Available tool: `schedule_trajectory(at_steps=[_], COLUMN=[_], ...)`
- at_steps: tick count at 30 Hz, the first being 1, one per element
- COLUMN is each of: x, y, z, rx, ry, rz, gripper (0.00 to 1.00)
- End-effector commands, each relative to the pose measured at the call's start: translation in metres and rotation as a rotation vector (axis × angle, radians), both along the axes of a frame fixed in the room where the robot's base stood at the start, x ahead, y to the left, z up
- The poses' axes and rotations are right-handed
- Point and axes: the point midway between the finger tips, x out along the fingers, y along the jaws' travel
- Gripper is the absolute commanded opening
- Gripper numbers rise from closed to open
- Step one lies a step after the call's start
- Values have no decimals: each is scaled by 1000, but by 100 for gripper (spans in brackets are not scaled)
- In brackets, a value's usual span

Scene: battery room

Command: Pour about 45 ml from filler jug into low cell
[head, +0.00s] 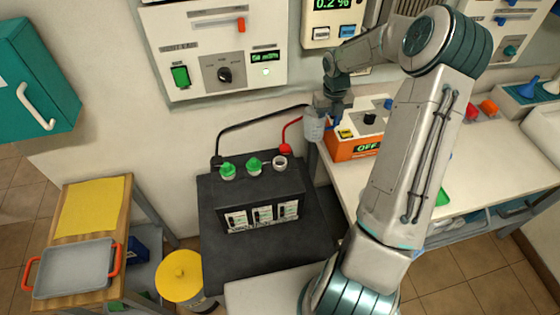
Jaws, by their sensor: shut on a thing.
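My gripper (324,112) is shut on a small translucent jug (313,127). The jug is held up, to the right of and behind the black battery (213,192), apart from it and beside the orange box. It looks roughly upright; its liquid level is too small to read. The battery has two green caps (227,171) on its left and middle cells. The right cell is open, showing a pale ring around its mouth (280,162). Three level windows (262,214) are on the battery's front, too small to read surely.
Black and red cables (286,149) run behind the battery. An orange box reading OFF (345,152) stands on the right bench. A yellow-lidded bin (180,275) and a cart with a grey tray (74,270) stand at left. Wall panels (215,45) hang behind.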

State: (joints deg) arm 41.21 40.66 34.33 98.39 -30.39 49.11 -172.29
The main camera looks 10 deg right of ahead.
Motion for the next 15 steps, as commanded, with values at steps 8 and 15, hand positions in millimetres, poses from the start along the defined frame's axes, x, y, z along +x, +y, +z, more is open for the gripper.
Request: schedule_trajectory(at_steps=[8, 15], x=[1, 1], y=[-2, -2], z=[2, 2], rx=[30, 33], ry=[-7, -7], rz=[-2, -3], gripper=[5, 5])
